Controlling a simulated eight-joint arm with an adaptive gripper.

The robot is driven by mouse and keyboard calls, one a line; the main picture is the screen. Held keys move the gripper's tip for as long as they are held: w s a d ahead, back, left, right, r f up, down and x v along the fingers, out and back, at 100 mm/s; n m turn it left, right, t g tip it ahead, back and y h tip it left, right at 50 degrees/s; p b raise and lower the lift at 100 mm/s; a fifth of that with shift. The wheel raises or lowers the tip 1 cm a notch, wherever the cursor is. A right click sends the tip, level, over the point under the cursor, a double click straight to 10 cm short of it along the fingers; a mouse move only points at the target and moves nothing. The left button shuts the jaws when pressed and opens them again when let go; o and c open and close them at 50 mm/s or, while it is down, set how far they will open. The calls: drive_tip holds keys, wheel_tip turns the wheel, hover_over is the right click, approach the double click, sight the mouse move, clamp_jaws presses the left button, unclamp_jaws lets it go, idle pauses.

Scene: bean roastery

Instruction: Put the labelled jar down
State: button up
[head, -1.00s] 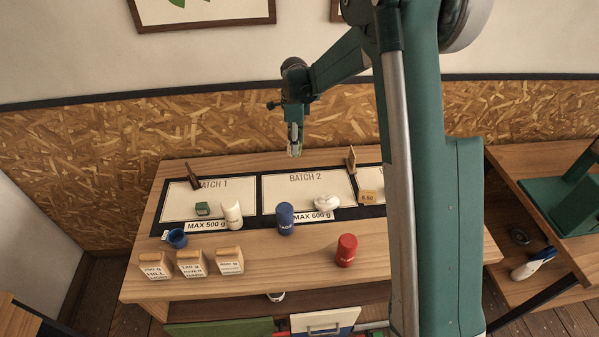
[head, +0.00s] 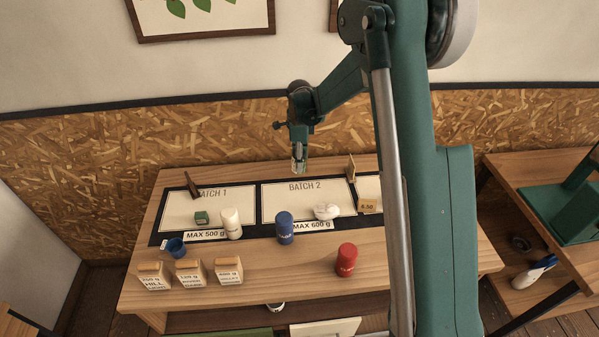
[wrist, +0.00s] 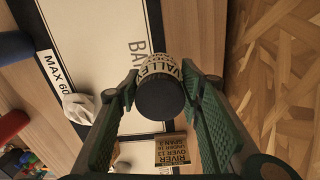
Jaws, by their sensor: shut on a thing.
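My gripper (head: 299,168) is shut on the labelled jar. In the wrist view the jar (wrist: 160,98) sits between the two green finger pads, its dark round end towards the camera. A pale label (wrist: 158,67) reading "VALLEY" wraps its side. In the head view the gripper hangs over the back part of the table, above the "BATCH 2" field (head: 300,205); the jar is small there, mostly hidden by the fingers. I cannot tell its exact height above the table.
A blue jar (head: 285,228) and a white crumpled item (head: 327,211) stand along the front of the batch board. The middle of "BATCH 2" is bare.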

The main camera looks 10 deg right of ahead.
drive_tip(key=shift+f, duration=0.95)
drive_tip(key=shift+f, duration=0.1)
drive_tip(key=shift+f, duration=1.75)
drive_tip(key=shift+f, duration=0.15)
drive_tip(key=o, duration=1)
wheel_tip(320, 180, up, 12)
drive_tip(key=shift+r, duration=0.15)
